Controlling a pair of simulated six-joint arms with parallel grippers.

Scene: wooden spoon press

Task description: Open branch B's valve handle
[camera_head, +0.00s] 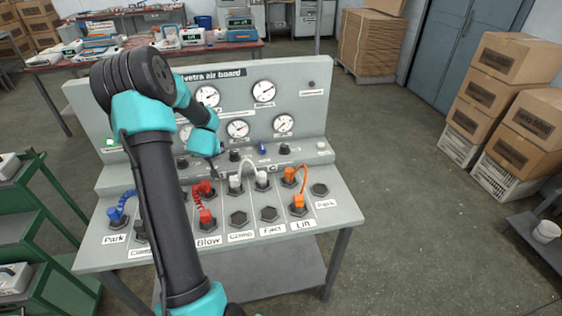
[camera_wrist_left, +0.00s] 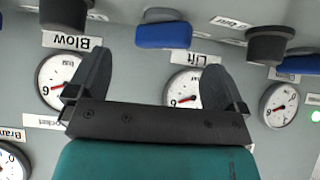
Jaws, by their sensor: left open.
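The air board (camera_head: 310,112) carries dial gauges and a row of small handles and knobs. A blue handle (camera_head: 262,148) shows in that row in the head view. In the left wrist view, which is upside down, a blue handle (camera_wrist_left: 163,35) lies beyond my open, empty left gripper (camera_wrist_left: 152,70), apart from it. Another blue handle (camera_wrist_left: 298,62) is at the right edge. I cannot read which handle is branch B's. In the head view my left arm covers part of the board, and its fingers are mostly hidden. My right gripper is not in view.
Black knobs (camera_wrist_left: 270,43) flank the blue handle. Below, hoses including a white hose (camera_head: 243,175), a red hose (camera_head: 204,200) and an orange hose (camera_head: 300,180) loop above the sloped panel (camera_head: 330,215). Green shelving (camera_head: 45,230) stands left; boxes (camera_head: 515,60) stand right.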

